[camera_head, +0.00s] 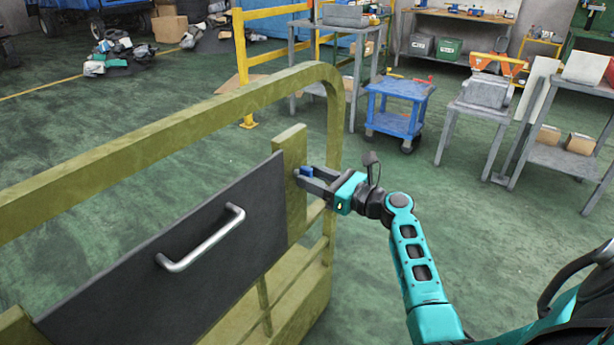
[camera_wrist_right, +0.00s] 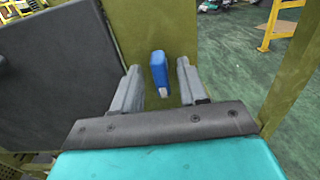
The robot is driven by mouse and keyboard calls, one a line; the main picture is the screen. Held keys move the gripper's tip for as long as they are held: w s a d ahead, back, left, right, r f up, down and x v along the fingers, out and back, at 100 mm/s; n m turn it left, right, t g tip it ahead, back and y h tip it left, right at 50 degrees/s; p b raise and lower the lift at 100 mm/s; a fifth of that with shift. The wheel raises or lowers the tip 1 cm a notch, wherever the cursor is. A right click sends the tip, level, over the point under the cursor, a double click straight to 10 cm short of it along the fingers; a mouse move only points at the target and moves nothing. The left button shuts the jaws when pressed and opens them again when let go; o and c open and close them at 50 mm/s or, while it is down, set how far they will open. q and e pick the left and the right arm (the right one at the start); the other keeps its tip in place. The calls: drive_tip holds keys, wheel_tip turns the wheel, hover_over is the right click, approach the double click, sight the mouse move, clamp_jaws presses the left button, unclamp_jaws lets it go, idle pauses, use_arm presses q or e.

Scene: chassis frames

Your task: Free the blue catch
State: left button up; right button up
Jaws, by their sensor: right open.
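The blue catch (camera_head: 306,171) is a small blue block on the olive post at the right edge of the dark panel (camera_head: 170,250). My right gripper (camera_head: 308,177) is open at the catch. In the right wrist view the catch (camera_wrist_right: 159,72) lies between the two grey fingers of the gripper (camera_wrist_right: 158,85), with a gap on both sides. A pale tip shows at the catch's near end. A silver bar handle (camera_head: 203,240) is fixed on the panel, left of the catch. My left gripper is not in view.
An olive tubular frame (camera_head: 335,110) surrounds the panel and rises behind my right gripper. A blue cart (camera_head: 397,105), grey tables and shelves stand farther back. The green floor (camera_head: 400,160) between is mostly clear.

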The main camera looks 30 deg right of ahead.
drive_tip(key=shift+x, duration=1.1)
clamp_jaws()
